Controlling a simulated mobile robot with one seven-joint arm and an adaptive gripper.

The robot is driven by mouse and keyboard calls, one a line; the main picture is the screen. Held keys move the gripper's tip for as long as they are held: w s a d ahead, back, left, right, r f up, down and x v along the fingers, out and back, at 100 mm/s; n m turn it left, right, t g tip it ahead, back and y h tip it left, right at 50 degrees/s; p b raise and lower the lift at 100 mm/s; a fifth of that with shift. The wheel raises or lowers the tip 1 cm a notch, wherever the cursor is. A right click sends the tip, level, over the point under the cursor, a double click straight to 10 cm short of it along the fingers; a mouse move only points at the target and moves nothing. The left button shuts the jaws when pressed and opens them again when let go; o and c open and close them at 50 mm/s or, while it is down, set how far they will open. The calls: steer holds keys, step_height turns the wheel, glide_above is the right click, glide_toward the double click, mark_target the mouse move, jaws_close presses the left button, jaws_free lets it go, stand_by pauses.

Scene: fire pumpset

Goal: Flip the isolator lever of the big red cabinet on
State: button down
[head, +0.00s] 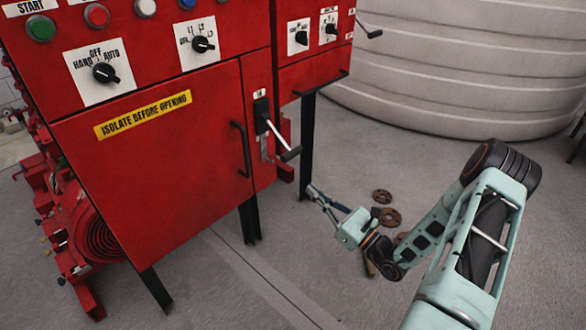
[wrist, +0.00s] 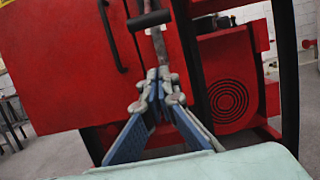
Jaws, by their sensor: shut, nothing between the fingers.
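The big red cabinet (head: 170,160) stands at left and carries a yellow "ISOLATE BEFORE OPENING" label on its door. Its isolator lever (head: 278,138) is on the narrow right-hand panel, a metal arm with a black grip, slanting outward and down. In the wrist view the lever (wrist: 158,44) shows near the top centre, its black grip above my fingertips. My gripper (head: 311,188) is shut and empty, to the right of and below the lever in the head view. In the wrist view my gripper (wrist: 157,74) points towards the cabinet; I see no clear contact with the lever.
A black door handle (head: 241,149) is left of the lever. A smaller red cabinet (head: 312,62) on black legs adjoins at right. Rusty handwheels (head: 390,217) lie on the floor beyond my arm. A large pale tank (head: 460,65) stands behind. The floor before the cabinet is clear.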

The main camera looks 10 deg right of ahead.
mark_target(282, 140)
steer(key=b+x, duration=0.2)
steer(key=x, duration=0.7)
steer(key=shift+s+d+r+b, duration=0.1)
steer(key=shift+s+r, duration=0.05)
steer(key=shift+r, duration=0.45)
steer(key=shift+s+d+r+b, duration=0.1)
steer(key=shift+s+d+r, duration=0.1)
steer(key=shift+r, duration=0.4)
steer(key=shift+s+d+r+b, duration=0.1)
steer(key=shift+s+r, duration=0.05)
steer(key=shift+r, duration=0.4)
steer(key=shift+r, duration=0.1)
